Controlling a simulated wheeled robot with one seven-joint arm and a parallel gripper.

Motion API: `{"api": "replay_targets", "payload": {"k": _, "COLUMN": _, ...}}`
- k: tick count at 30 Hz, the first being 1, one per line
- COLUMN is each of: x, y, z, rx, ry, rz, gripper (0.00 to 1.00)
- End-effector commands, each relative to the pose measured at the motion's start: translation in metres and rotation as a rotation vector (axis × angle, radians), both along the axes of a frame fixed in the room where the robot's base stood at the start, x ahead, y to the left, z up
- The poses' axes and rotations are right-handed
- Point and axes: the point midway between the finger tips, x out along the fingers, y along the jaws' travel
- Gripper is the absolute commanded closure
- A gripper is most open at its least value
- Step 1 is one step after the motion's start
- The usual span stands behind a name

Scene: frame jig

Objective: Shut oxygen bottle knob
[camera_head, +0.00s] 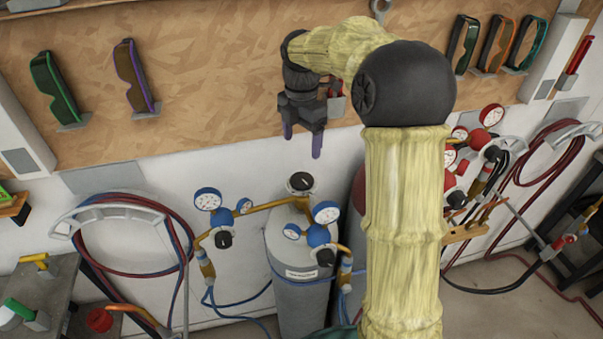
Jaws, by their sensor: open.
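The oxygen bottle (305,292) is a grey cylinder with a label, standing against the white wall in the lower middle. Its black knob (300,183) sits on top, with a pale mark on its face. Blue gauges and regulators (323,234) with black dials flank the bottle on a brass pipe. My gripper (302,145) is open and empty, its two fingers pointing down. It hangs above the knob in the picture, apart from it. How far it is from the knob in depth I cannot tell.
My arm hides part of a red bottle (357,190) just right of the grey one. Red gauges (491,115) and hoses are at the right. A coiled hose (130,213) hangs at the left. Several goggles (134,77) hang on the wooden board behind my gripper.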

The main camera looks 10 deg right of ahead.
Motion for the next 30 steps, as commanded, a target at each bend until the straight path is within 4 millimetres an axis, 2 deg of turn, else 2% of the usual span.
{"api": "replay_targets", "payload": {"k": 12, "x": -0.001, "y": 0.001, "z": -0.074, "rx": 0.000, "ry": 0.006, "rz": 0.001, "gripper": 0.23}}
{"api": "replay_targets", "payload": {"k": 18, "x": -0.001, "y": 0.000, "z": -0.104, "rx": -0.001, "ry": 0.003, "rz": 0.000, "gripper": 0.23}}
{"api": "replay_targets", "payload": {"k": 22, "x": 0.000, "y": 0.000, "z": -0.114, "rx": 0.000, "ry": 0.001, "rz": 0.000, "gripper": 0.23}}
{"api": "replay_targets", "payload": {"k": 30, "x": 0.000, "y": 0.000, "z": -0.116, "rx": 0.000, "ry": 0.000, "rz": 0.000, "gripper": 0.23}}
